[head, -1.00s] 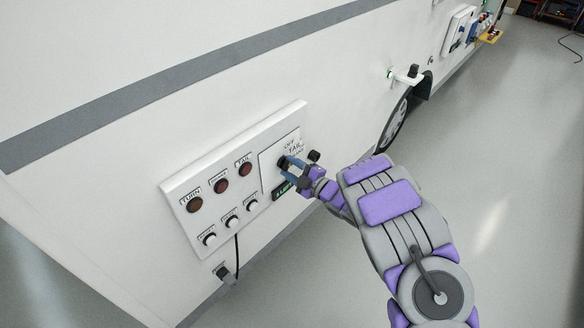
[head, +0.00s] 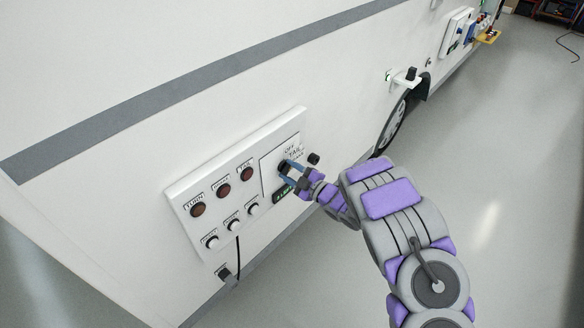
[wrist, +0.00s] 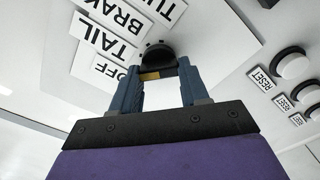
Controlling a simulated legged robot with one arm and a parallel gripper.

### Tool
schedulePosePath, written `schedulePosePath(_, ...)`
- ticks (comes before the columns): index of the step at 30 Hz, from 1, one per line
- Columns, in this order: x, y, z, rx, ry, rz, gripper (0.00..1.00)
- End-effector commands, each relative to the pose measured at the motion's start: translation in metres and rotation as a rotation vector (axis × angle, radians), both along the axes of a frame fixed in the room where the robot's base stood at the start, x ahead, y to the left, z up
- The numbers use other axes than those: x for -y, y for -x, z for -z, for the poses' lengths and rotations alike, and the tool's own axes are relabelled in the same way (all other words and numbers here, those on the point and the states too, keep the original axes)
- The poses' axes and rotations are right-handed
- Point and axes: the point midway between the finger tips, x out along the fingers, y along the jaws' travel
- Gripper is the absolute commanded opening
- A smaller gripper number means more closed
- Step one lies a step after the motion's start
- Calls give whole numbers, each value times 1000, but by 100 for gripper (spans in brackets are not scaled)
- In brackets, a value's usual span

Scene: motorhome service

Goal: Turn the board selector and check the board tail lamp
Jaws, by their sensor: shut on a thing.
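The white board (head: 182,190) is fixed on the motorhome's side wall. Its black selector knob (wrist: 157,62) has labels OFF, TAIL, BRAK and TUR around it in the wrist view. My gripper (head: 287,167) is shut on the knob, with one blue finger on each side; it also shows in the wrist view (wrist: 158,85). The tail lamp (head: 247,174), under the TAIL label, is a dark red dome that does not look lit. My fingers and the steep angle hide which label the knob points at.
Two other dark lamps, TURN (head: 198,210) and a middle one (head: 223,188), sit beside the tail lamp. White reset buttons (wrist: 291,65) are below. A black cable (head: 238,257) hangs under the board.

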Motion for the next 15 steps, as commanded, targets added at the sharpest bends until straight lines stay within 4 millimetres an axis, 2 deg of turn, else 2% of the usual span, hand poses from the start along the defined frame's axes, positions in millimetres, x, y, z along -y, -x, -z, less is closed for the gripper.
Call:
schedulePosePath(1,-3,0,-8,-23,-28,-7,14)
schedulePosePath(15,-2,-3,-10,-276,-229,-8,14)
